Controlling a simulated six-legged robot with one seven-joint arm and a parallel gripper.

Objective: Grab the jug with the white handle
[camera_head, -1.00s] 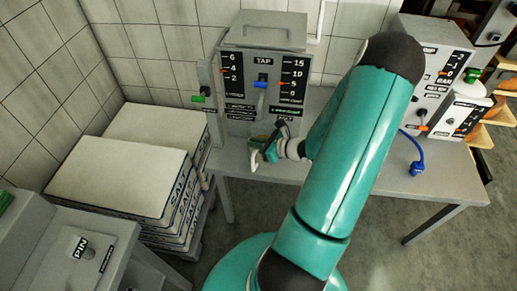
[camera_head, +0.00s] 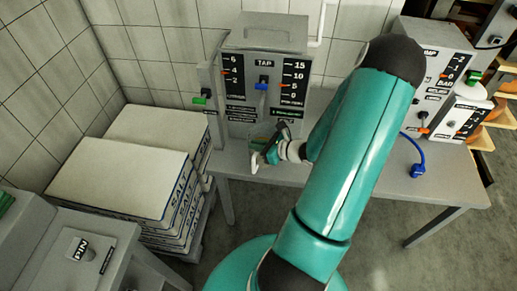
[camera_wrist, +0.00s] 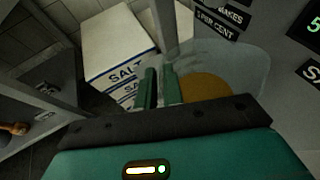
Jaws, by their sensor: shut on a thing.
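The jug (camera_wrist: 240,75) is clear, with an orange-yellow round area showing through it, right of my fingers in the wrist view. My gripper (camera_wrist: 162,88) is shut, with its two green fingers close together at the jug's left side, on what seems to be its handle. The handle itself is mostly hidden between the fingers. In the head view my gripper (camera_head: 268,152) is in front of the grey tap machine (camera_head: 262,75), above the table's front edge. The jug is faint and hard to make out there.
The grey table (camera_head: 330,172) runs under the machines, with a blue plug (camera_head: 418,170) on its right part. Stacked salt sacks (camera_head: 125,178) stand left of it. A grey box marked PIN (camera_head: 85,250) is at the lower left.

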